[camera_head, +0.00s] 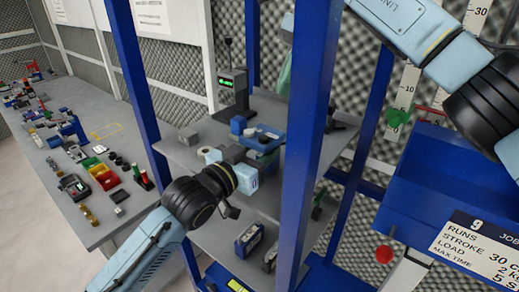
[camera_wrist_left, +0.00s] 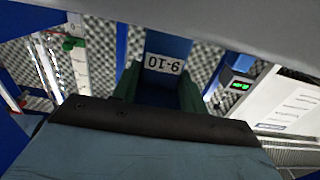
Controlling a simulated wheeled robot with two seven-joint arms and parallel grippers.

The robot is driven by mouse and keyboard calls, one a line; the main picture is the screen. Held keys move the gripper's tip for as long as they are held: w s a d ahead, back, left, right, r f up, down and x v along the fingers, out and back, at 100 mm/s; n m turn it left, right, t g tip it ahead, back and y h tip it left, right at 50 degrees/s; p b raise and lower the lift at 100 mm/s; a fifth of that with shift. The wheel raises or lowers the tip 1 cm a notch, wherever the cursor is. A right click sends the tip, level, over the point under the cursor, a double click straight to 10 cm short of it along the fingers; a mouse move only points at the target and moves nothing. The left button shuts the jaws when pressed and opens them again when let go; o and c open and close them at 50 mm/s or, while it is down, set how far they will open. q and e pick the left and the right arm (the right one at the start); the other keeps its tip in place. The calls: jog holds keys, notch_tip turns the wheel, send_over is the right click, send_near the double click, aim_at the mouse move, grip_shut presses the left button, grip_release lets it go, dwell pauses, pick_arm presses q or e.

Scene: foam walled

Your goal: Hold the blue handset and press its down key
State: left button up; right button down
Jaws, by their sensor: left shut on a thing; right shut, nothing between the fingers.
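My left gripper (camera_head: 238,153) is at the middle of the grey shelf, inside the blue frame. It is shut on a blue thing that I take for the handset (camera_head: 267,140), small and partly hidden in the head view. In the left wrist view the handset (camera_wrist_left: 168,48) stands between the two green fingers of my left gripper (camera_wrist_left: 160,88) and bears a white label reading 9-10. Its lower part is hidden behind my gripper body, and I cannot make out its down key. My right arm crosses the upper right of the head view; its fingers are out of frame.
Blue frame posts (camera_head: 308,130) stand close to my left gripper. A device with a green display (camera_head: 233,92) is on the shelf behind. A blue panel with a load label (camera_head: 478,250) and a red knob (camera_head: 384,254) are at right. A cluttered bench (camera_head: 75,150) runs along the left.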

dwell(0.9)
jog(key=a+m+t+y, duration=0.1)
jog(key=m, duration=1)
jog(key=s+r+m+t+y, duration=0.1)
jog(key=m+t+y, duration=0.1)
jog(key=m, duration=1)
jog(key=a+m+t+y, duration=0.1)
jog(key=m+t, duration=0.1)
jog(key=m, duration=1)
jog(key=shift+s+a+r+y, duration=0.3)
jog(key=shift+s+a+r, duration=0.05)
jog(key=shift+r, duration=0.05)
send_over(269, 143)
jog(key=shift+f, duration=4.45)
